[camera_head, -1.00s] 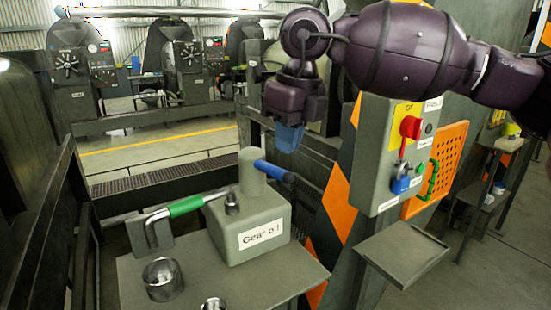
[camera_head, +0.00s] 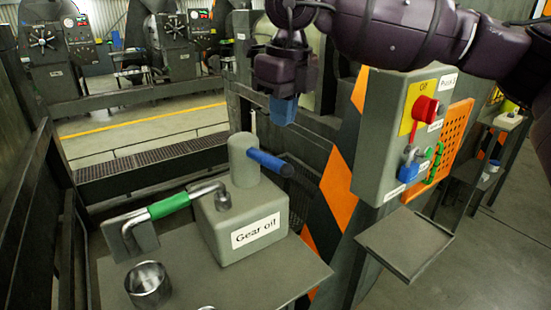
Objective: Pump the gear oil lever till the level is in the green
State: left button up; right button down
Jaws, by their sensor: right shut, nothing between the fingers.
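The gear oil unit (camera_head: 215,235) is a grey box with a "Gear oil" label, standing on a grey table. A short cylinder rises from its top, and a lever with a blue grip (camera_head: 268,162) sticks out from it to the right. A bent metal pipe with a green sleeve (camera_head: 168,206) runs from the box to the left. My right gripper (camera_head: 284,112), with blue fingers, hangs above and a little right of the blue lever, pointing down, shut and empty, not touching it. No level gauge can be made out. My left gripper is out of view.
A metal cup (camera_head: 148,284) stands on the table (camera_head: 260,290) below the pipe's end. A control box (camera_head: 385,140) with a red switch and blue padlock is at the right, above a small empty shelf (camera_head: 408,242). A striped orange and black post stands between.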

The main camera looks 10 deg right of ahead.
aim_at(278, 160)
jog(key=shift+f+b, duration=0.35)
jog(key=shift+f, duration=0.3)
jog(key=f+b, duration=0.1)
jog(key=f, duration=0.1)
jog(key=f+b, duration=0.1)
jog(key=f, duration=0.1)
jog(key=shift+w+a, duration=0.15)
jog(key=shift+w, duration=0.05)
jog(key=shift+w+f+b, duration=0.1)
jog(key=shift+f+b, duration=0.4)
jog(key=shift+f, duration=0.25)
